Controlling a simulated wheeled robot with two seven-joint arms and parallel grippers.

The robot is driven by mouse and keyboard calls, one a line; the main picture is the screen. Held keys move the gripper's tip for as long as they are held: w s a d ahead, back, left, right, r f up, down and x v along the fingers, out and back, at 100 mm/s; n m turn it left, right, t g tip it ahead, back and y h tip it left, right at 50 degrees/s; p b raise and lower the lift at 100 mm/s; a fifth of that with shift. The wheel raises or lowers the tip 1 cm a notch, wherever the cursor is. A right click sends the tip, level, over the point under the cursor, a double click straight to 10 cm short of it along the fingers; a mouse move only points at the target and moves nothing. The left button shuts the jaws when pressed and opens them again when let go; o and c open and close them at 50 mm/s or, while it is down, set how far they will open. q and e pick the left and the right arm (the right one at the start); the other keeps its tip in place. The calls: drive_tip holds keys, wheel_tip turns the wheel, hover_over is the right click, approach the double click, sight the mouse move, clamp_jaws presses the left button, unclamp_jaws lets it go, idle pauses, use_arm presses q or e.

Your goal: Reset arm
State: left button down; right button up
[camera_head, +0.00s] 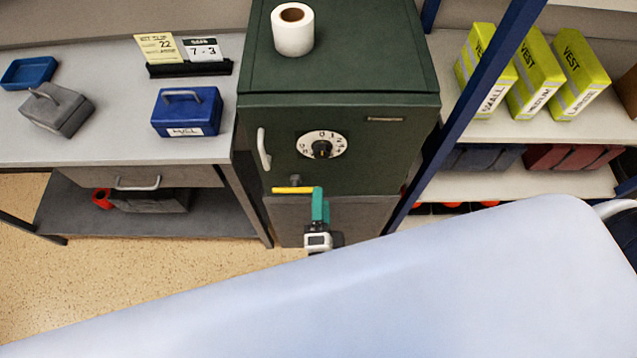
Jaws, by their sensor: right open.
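My right gripper (319,201), with teal fingers and a white and black body behind them, shows small at the front of the dark green safe (345,80). Its fingertips overlap the right end of a yellow bar (292,190) on the safe front; I cannot tell whether they touch it. The gripper is open, with nothing clearly held. A large pale surface close to the camera covers the lower view and hides what lies behind the gripper. My left gripper is not in view.
A paper roll (293,29) stands on the safe. At left, a desk (100,140) bears a blue cash box (187,110), a grey box (57,110) and a blue tray (29,72). At right, shelves (475,178) hold yellow vest packs (535,75) behind a blue post (475,100).

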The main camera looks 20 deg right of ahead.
drive_tip(key=shift+f, duration=0.1)
drive_tip(key=s+f+n+g+y+b, duration=0.1)
drive_tip(key=s+f+n+g+y, duration=0.15)
drive_tip(key=f+n, duration=0.45)
drive_tip(key=s+f+n+g+y+b, duration=0.1)
drive_tip(key=s+f+n+g+y, duration=0.15)
drive_tip(key=f, duration=0.85)
drive_tip(key=s+f+n+g+y+b, duration=0.1)
drive_tip(key=s+f+n+g+y, duration=0.15)
drive_tip(key=f+n, duration=0.45)
drive_tip(key=s+d+f+n+g+h, duration=0.1)
drive_tip(key=s+d+f+n+g, duration=0.1)
drive_tip(key=s+d+f+g, duration=0.2)
drive_tip(key=s+d+f+n+g+h+b, duration=0.1)
drive_tip(key=s+d+f+g, duration=0.4)
drive_tip(key=s+d+f, duration=0.5)
drive_tip(key=s+f+n, duration=0.1)
drive_tip(key=s+f, duration=0.2)
drive_tip(key=s, duration=0.2)
drive_tip(key=shift+f+n, duration=0.15)
drive_tip(key=shift+n, duration=0.2)
drive_tip(key=shift+h, duration=0.25)
